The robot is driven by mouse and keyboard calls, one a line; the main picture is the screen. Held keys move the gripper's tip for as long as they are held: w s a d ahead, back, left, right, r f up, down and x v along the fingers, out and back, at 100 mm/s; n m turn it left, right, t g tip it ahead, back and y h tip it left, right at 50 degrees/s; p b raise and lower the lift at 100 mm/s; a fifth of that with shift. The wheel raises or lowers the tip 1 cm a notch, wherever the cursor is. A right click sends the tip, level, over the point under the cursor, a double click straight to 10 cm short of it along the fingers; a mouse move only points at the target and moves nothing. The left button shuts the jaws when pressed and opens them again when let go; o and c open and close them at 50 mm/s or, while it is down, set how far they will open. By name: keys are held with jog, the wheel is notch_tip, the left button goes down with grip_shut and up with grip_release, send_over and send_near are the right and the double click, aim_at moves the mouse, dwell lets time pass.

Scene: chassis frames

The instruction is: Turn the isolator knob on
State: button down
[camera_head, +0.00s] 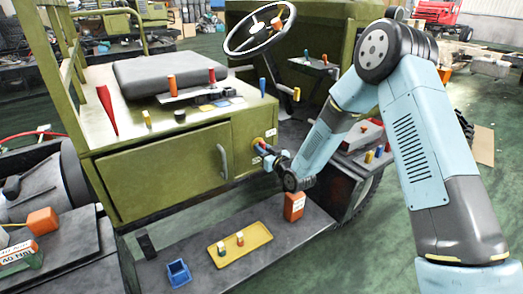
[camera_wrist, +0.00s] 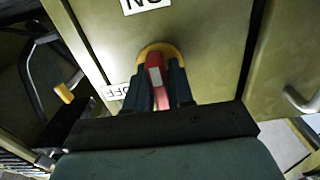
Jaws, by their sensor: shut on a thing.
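The isolator knob has a red handle (camera_wrist: 155,76) on a round yellow base (camera_wrist: 146,50), mounted on the olive-green panel (camera_wrist: 205,35). In the head view the knob (camera_head: 257,141) sits on the side of the green vehicle body, right of the cabinet door. My gripper (camera_wrist: 160,82) has its two dark fingers on either side of the red handle, shut on it. A white ON label (camera_wrist: 143,4) shows upside down above the knob, and an OFF label (camera_wrist: 116,92) lies to its left, partly covered by a finger. In the head view my gripper (camera_head: 269,154) is at the panel.
Below is a grey step with a yellow tray (camera_head: 240,258), a blue bin (camera_head: 178,272) and an orange box (camera_head: 294,206). A door handle (camera_head: 222,161) is left of the knob. Another ledge with small items (camera_head: 378,153) is at the right.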

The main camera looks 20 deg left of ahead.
jog(key=shift+d+f, duration=0.1)
jog(key=shift+f, duration=0.05)
jog(key=c, duration=1.1)
grip_release()
jog(key=v, duration=1.3)
jog(key=shift+s+d, duration=0.2)
jog(key=shift+d, duration=0.05)
